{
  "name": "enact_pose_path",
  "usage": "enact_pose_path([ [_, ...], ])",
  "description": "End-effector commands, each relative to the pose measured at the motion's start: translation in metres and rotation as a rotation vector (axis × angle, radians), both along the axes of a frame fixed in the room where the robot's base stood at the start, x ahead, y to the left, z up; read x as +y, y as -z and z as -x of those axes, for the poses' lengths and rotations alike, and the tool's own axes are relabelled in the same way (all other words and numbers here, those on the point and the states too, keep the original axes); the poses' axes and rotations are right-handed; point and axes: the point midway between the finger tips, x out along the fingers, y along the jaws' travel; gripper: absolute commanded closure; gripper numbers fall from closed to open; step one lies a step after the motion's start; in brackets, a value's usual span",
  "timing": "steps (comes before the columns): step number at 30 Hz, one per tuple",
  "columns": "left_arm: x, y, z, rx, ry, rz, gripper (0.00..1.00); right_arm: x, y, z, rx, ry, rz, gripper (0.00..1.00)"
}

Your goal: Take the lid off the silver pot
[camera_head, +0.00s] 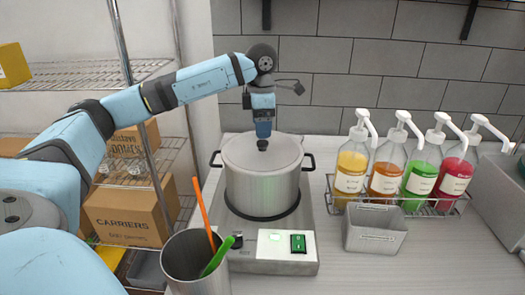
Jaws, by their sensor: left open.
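The silver pot (262,192) stands upright on a flat cooker (272,240) on the counter. Its lid (282,153) sits flat on the rim, and a dark knob stands at the lid's centre. My left gripper (263,138) points straight down over the lid, right at the knob. Its fingers are open, and the knob is partly hidden by them; I cannot tell whether they touch it. My right gripper is not in view.
A steel container (187,260) with orange and green utensils stands at the front left. A rack (425,205) of several pump bottles and a small grey bin (374,229) are to the right. Shelves with boxes (128,215) stand left. The front right counter is clear.

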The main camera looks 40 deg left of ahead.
Motion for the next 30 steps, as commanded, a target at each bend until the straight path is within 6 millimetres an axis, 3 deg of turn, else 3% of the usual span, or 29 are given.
enact_pose_path([
  [9, -0.001, 0.042, 0.0, 0.003, 0.0, -0.001, 0.35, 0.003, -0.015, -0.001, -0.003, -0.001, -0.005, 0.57],
  [18, -0.002, 0.049, -0.001, 0.0, 0.0, 0.0, 0.35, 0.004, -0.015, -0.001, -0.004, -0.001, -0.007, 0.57],
  [26, -0.002, 0.049, -0.001, 0.0, 0.0, 0.0, 0.94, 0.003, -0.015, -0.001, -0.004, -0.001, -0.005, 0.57],
  [30, -0.002, 0.048, -0.001, 0.0, 0.0, 0.0, 0.94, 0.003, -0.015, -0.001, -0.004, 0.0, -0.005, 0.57],
])
